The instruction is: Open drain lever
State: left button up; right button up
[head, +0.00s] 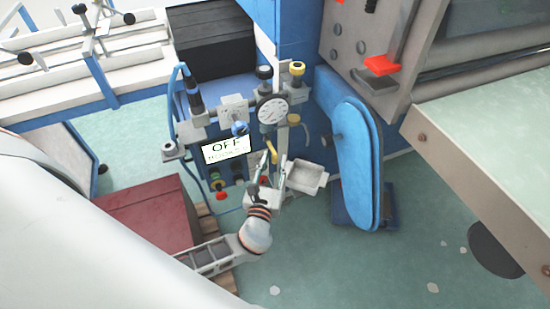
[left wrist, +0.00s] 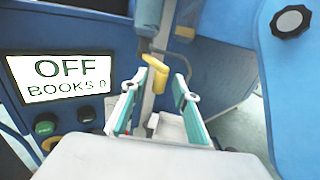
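A small yellow lever (head: 272,152) stands on the front of the blue machine, below the pressure gauge. In the left wrist view the yellow lever (left wrist: 155,70) has a rounded handle that hangs down from a pale upright part. My left gripper (head: 267,178) is just below and in front of the lever in the head view. In the left wrist view my left gripper (left wrist: 160,92) is open, with its two fingers apart on either side of the lever. I cannot tell whether either finger touches it. My right gripper is out of view.
A display (head: 226,149) reading OFF is left of the lever, with green, yellow and red buttons below it. A grey tray (head: 306,177) sticks out to the right. A blue padded panel (head: 352,160) stands further right. A dark red box (head: 145,215) is at left.

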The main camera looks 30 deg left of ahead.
pick_arm(q)
jog(key=shift+x, duration=0.95)
grip_shut()
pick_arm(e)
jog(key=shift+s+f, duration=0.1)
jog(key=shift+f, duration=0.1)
